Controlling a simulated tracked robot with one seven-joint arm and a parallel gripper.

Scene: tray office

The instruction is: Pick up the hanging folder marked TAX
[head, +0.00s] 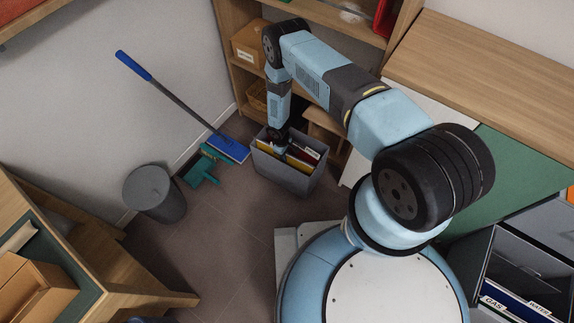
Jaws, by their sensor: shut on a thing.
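A grey open box (285,177) stands on the floor in front of the shelf and holds several folders. A yellow folder (270,145) and a red-edged folder (302,152) show at its top; their markings are too small to read. My gripper (280,146) points down into the box top, shut on a folder among these. The fingertips are small and dark, and I cannot tell which folder is held or whether it is marked TAX. Most of each folder is hidden by the box walls.
A wooden shelf (228,45) stands close behind the box. A blue mop (228,147), a teal dustpan (203,168) and a grey bin (155,193) are to its left. Dark bins at the lower right hold folders marked GAS (493,303) and WATER (538,308). Floor in front is clear.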

